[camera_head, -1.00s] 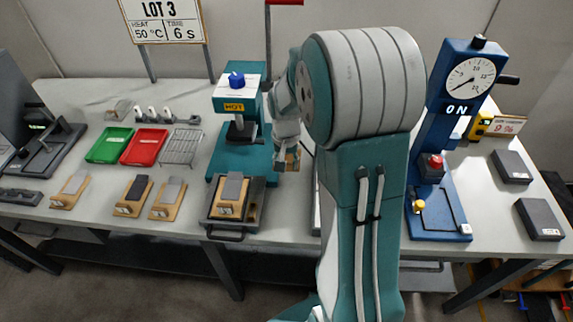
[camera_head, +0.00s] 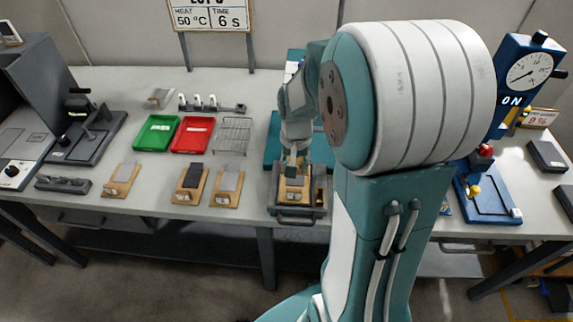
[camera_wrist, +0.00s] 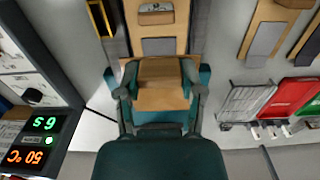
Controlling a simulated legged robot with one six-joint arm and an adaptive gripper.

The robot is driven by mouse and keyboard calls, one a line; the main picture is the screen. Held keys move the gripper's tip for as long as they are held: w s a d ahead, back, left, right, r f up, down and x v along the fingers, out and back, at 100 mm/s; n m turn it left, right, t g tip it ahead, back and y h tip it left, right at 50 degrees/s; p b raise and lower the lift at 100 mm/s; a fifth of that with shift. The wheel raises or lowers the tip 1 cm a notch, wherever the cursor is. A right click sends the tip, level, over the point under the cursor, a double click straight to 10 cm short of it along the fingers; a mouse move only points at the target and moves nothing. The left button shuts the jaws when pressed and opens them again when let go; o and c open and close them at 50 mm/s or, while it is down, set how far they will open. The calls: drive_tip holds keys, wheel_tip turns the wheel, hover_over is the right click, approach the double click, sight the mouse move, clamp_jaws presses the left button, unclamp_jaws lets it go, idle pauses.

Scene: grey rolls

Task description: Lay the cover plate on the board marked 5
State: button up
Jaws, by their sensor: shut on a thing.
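My gripper (camera_wrist: 161,82) is shut on a brown, wood-coloured plate (camera_wrist: 163,97), which I take to be the cover plate. In the head view my gripper (camera_head: 292,165) is above a wooden board (camera_head: 294,197) in a dark tray (camera_head: 297,212). In the wrist view this board (camera_wrist: 150,36) has a grey patch (camera_wrist: 158,46) and a label at its far end. The held plate overlaps the board's near part in that view. I cannot tell whether they touch. The board's number is too small to read.
Several similar boards (camera_head: 121,180) lie to the left. Behind them are a green tray (camera_head: 157,133), a red tray (camera_head: 193,135) and a wire rack (camera_head: 234,136). The teal press (camera_head: 271,150) is mostly hidden by my arm. A blue press (camera_head: 490,198) stands right.

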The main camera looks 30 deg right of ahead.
drive_tip(key=shift+d, duration=0.95)
drive_tip(key=shift+a+f, duration=0.5)
drive_tip(key=shift+a, duration=0.15)
drive_tip(key=shift+a+f, duration=0.45)
drive_tip(key=shift+a, duration=0.2)
drive_tip(key=shift+a+f, duration=0.15)
drive_tip(key=shift+f, duration=0.55)
drive_tip(key=shift+d+f, duration=0.95)
drive_tip(key=shift+d, duration=0.1)
drive_tip(key=shift+f, duration=0.2)
drive_tip(key=shift+a+f, duration=0.1)
drive_tip(key=shift+a, duration=0.65)
drive_tip(key=shift+d, duration=0.45)
